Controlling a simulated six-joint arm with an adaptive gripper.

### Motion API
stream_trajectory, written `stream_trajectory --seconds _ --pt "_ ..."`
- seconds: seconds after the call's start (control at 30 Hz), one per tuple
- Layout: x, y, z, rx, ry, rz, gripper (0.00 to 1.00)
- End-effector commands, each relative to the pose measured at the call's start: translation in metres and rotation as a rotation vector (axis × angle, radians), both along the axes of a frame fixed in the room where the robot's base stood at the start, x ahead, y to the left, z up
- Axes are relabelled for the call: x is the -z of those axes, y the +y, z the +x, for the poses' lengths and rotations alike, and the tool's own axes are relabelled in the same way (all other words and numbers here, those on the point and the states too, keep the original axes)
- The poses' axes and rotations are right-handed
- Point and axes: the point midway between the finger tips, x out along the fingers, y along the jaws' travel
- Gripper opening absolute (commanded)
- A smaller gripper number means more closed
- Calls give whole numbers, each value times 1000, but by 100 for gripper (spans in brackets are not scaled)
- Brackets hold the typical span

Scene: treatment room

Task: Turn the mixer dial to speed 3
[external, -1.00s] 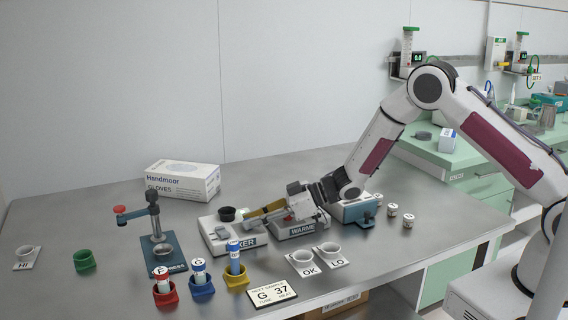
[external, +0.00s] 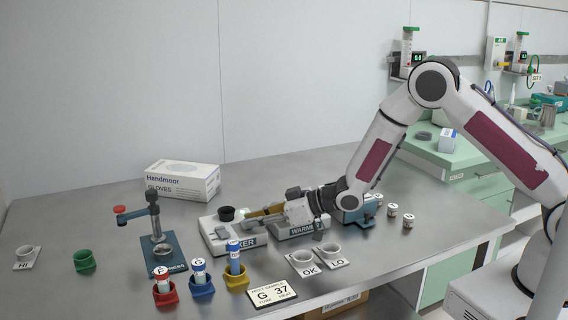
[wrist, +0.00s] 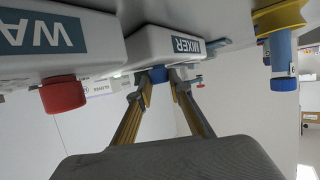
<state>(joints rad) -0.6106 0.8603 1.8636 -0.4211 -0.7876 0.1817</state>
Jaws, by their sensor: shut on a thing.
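In the external view my gripper (external: 248,218) reaches leftward to the mixer, and the dial is hidden. The dial's pointer and speed marks cannot be read.
The warmer (external: 300,232) stands right of the mixer, close under my gripper; its red dial (wrist: 62,95) shows in the wrist view. Several tubes in coloured holders stand in front, including a yellow holder (external: 237,281). A press (external: 170,253) stands left.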

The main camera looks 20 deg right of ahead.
Motion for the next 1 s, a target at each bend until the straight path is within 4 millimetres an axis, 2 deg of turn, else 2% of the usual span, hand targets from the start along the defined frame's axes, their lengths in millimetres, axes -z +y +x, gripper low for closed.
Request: stream_trajectory --seconds 0.03,0.6,0.97,1.0 --pt "-5 4 0 6 -9 8 0" --pt "-5 4 -1 132 -9 8 0" --pt "-5 3 -1 141 -9 6 0" --pt "-5 3 -1 141 -9 6 22"
